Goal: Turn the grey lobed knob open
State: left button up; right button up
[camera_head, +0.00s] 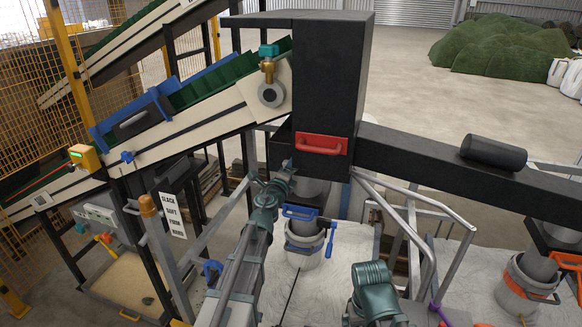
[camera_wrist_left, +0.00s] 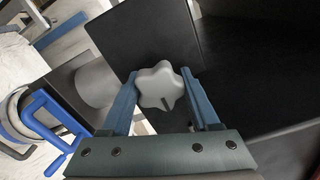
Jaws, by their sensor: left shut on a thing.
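The grey lobed knob (camera_wrist_left: 160,86) is in the left wrist view, star-shaped, with a short dark mark near its lower edge. It sits in front of a dark panel. My left gripper (camera_wrist_left: 160,76) has its two blue fingers on either side of the knob and is shut on it. In the head view my left gripper (camera_head: 287,167) reaches the base of the black housing (camera_head: 330,90), under the red handle (camera_head: 322,145). I cannot make out the knob there. My right arm shows at the lower right, but its gripper is not in view.
A grey spout with a blue clamp (camera_head: 300,211) hangs over a white bag below the housing. A long black beam (camera_head: 450,160) runs off to the right. A sloped conveyor (camera_head: 190,115) and yellow mesh fence stand at left.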

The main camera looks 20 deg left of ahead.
pick_arm(q)
jog(key=o, duration=1.4)
jog(key=shift+s+f, duration=0.1)
